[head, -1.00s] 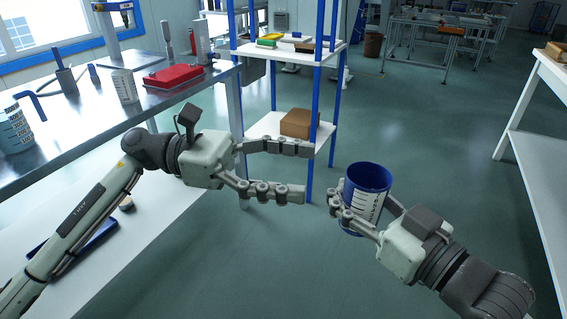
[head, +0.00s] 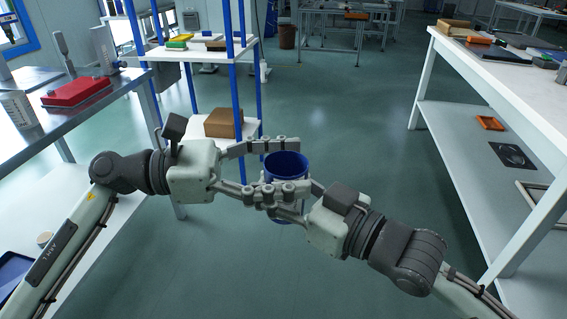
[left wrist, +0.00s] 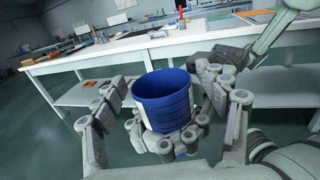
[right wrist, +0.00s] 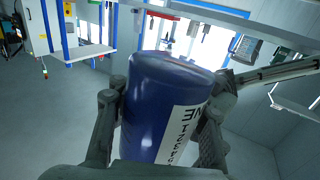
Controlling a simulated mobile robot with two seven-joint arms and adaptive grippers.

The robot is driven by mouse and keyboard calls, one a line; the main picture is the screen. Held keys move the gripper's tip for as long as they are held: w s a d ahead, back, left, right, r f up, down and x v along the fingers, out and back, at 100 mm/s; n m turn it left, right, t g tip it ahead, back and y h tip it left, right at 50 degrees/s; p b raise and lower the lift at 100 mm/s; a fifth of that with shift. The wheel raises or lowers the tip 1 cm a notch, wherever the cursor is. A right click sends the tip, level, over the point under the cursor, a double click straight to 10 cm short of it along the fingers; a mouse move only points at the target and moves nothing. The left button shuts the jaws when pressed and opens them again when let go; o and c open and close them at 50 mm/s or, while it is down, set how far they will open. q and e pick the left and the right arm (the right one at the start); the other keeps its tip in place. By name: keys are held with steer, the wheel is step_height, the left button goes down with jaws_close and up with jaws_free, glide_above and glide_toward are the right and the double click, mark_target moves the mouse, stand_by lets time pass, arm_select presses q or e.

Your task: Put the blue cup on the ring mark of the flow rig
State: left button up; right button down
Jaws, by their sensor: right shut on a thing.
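The blue cup (head: 287,165) is held upright in the air between my two arms, its open top facing up. It also shows in the left wrist view (left wrist: 162,95), and in the right wrist view (right wrist: 160,115) with a white printed label. My right gripper (right wrist: 160,118) is shut on its side. My left gripper (head: 285,167) reaches around the cup from the left, one finger on each side. In the left wrist view its fingers (left wrist: 165,105) stand apart with gaps to the cup. I cannot make out the flow rig or its ring mark for certain.
A white bench (head: 520,90) stands at right; its lower shelf holds an orange tray (head: 489,122) and a dark square plate with a round mark (head: 512,156). A blue-posted shelf (head: 200,52) with a brown box (head: 223,123) and a steel bench (head: 30,125) stand left. Floor between is clear.

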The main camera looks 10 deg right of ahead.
arm_select(q)
steer(key=c, duration=1.2)
steer(key=shift+c, duration=0.3)
arm_select(e)
steer(key=c, duration=0.7)
jaws_free()
steer(key=shift+c, duration=0.2)
